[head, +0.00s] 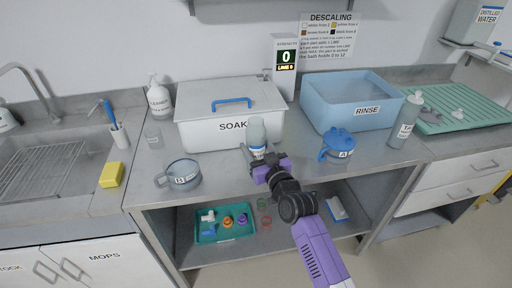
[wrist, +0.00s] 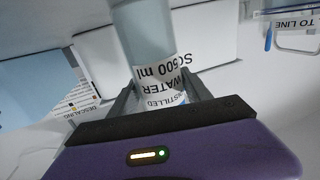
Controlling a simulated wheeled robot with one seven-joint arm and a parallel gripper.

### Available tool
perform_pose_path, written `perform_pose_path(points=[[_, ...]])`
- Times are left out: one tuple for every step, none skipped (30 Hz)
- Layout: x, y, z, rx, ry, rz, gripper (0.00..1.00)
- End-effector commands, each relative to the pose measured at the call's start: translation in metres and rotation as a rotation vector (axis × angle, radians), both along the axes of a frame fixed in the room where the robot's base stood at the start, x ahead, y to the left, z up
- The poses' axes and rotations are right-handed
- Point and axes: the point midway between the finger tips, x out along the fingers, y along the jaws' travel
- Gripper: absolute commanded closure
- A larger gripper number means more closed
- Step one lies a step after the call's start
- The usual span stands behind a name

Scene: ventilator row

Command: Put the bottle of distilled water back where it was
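The bottle of distilled water (head: 256,132) is a pale, clear bottle with a white label. In the head view it is upright in front of the white SOAK bath (head: 205,132). In the wrist view the bottle (wrist: 146,35) stands between the fingers, and its label reads distilled water, 500 ml. My gripper (head: 259,161) is at the bottle's lower part, with both fingers (wrist: 163,98) against its sides, shut on it. The gripper hides the bottle's base, so I cannot tell whether it touches the counter.
A jug marked B (head: 183,175) stands left and a blue-lidded jug marked A (head: 338,147) right. A blue RINSE tub (head: 352,100), a grey bottle (head: 405,120) and a green drainer (head: 470,108) are further right. A distilled water container (head: 480,22) is on a wall shelf.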

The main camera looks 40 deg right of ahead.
Motion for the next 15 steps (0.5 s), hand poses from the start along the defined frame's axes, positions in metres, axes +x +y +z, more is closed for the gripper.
perform_pose_path(points=[[0.0000,0.0000,0.0002,0.000,0.000,0.000,0.32],[0.0000,0.0000,0.0002,0.000,0.001,0.000,0.26],[0.0000,0.0000,0.0002,0.000,0.001,0.000,0.23],[0.0000,0.0000,0.0002,0.000,0.001,0.000,0.23],[0.0000,0.0000,0.0002,0.000,0.001,0.000,0.23],[0.0000,0.0000,0.0002,0.000,0.001,0.000,0.23],[0.0000,0.0000,0.0002,0.000,0.001,0.000,0.23],[0.0000,0.0000,0.0002,0.000,0.001,0.000,0.23],[0.0000,0.0000,0.0002,0.000,0.001,0.000,0.23],[0.0000,0.0000,0.0003,0.000,0.001,0.000,0.23],[0.0000,-0.0001,0.0005,0.000,0.001,0.000,0.23],[0.0000,0.0000,0.0012,0.000,0.001,0.000,0.23],[0.0000,-0.0001,0.0021,0.000,0.001,0.000,0.23],[-0.0001,-0.0002,0.0035,0.000,0.001,0.000,0.23],[-0.0001,-0.0003,0.0058,0.000,0.001,0.000,0.23]])
